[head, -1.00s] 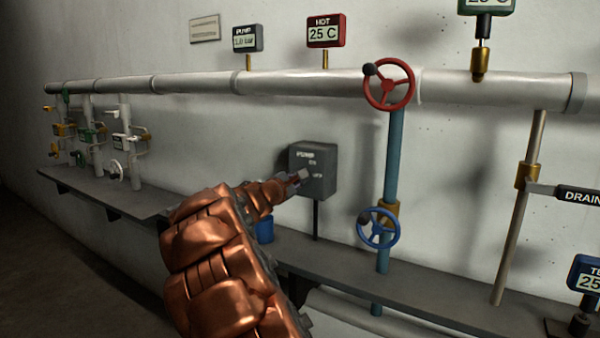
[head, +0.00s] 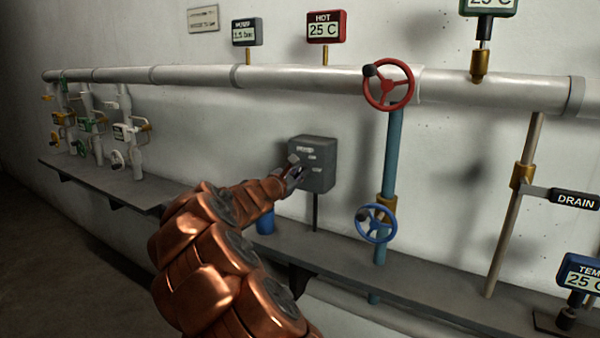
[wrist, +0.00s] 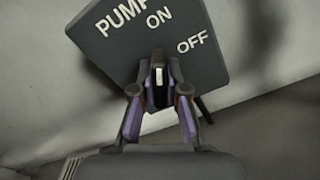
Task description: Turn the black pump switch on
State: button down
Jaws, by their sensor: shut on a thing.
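In the wrist view, the box (wrist: 110,55) shows the words PUMP, ON and OFF. My gripper (wrist: 158,88) is shut on the black pump switch (wrist: 158,70), whose pale mark stands upright in that view, in line with ON and left of OFF. In the head view, my gripper (head: 292,168) is at the left part of the box face. The fingers hide most of the switch.
A red handwheel (head: 388,85) and a blue handwheel (head: 377,223) sit right of the box. A blue cup-like object (head: 265,223) stands below my gripper.

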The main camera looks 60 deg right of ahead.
jog(key=c, duration=1.2)
grip_release()
jog(key=a, duration=1.2)
jog(key=shift+s, duration=0.3)
